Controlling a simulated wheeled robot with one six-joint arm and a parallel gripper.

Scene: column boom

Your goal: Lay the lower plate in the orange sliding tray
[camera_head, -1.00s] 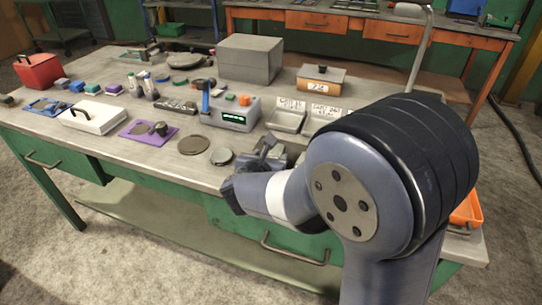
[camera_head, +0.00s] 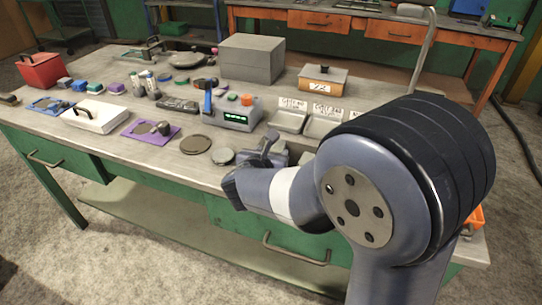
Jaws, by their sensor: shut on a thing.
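My gripper (camera_head: 264,151) is at the bench's front edge, small and partly hidden by my own wrist. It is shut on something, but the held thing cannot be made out. A dark round plate (camera_head: 195,144) lies flat on the bench to its left. A smaller grey disc (camera_head: 222,156) lies between that plate and my gripper. I cannot tell which thing is the lower plate. A sliver of an orange tray (camera_head: 477,219) shows at the right, mostly hidden behind my arm.
A grey device with a green display (camera_head: 237,117) stands behind my gripper. Grey bins (camera_head: 289,121) with label cards stand to its right. A purple mat (camera_head: 150,131) and a white case (camera_head: 94,117) lie to the left. A lidded box (camera_head: 321,80) stands further back.

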